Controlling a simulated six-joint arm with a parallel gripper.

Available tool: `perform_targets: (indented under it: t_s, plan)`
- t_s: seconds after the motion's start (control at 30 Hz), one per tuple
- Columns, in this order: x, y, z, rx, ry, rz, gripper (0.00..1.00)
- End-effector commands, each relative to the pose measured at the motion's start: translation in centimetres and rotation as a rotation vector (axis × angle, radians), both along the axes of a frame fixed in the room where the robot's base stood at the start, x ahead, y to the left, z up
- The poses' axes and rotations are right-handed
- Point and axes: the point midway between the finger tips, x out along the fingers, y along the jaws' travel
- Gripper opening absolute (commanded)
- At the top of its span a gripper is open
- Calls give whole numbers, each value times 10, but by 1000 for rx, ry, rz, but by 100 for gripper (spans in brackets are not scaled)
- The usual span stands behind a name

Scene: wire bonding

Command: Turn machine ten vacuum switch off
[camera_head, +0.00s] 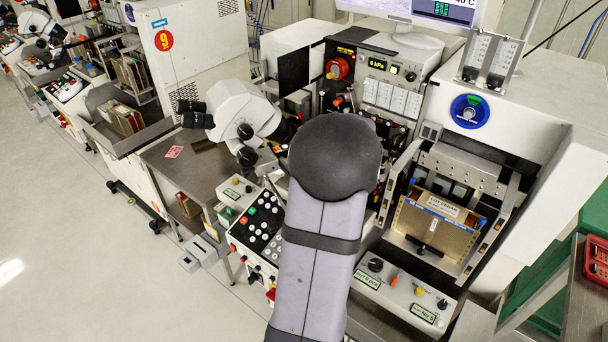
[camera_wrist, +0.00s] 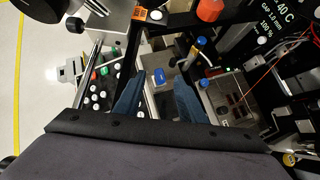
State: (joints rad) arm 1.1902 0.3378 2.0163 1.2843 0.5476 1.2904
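The machine in front of me has a panel with a lit display (camera_head: 377,64) that reads 0 kPa and a small dark knob (camera_head: 410,76) beside it. I cannot tell which control is the vacuum switch. My gripper (camera_wrist: 157,92) shows in the wrist view as two dark blue fingers spread apart, with nothing held between them. A small blue-topped part (camera_wrist: 159,77) shows beyond the gap between the fingers. In the head view my own arm hides the gripper and the middle of the machine.
A white microscope (camera_head: 240,115) stands left of my arm, above a button panel (camera_head: 258,222). A red knob (camera_head: 338,68) is on the machine's upper left. A brown magazine (camera_head: 434,225) sits at right, above a control box (camera_head: 408,291). Open floor lies at left.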

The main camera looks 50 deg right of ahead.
Motion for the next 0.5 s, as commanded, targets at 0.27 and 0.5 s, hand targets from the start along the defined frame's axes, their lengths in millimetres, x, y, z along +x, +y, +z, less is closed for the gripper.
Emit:
perform_targets:
  t_s: [0.27,0.5]
  plan:
    - [-22,9,23,0,0,-3,37]
    - [-26,12,28,2,0,-1,37]
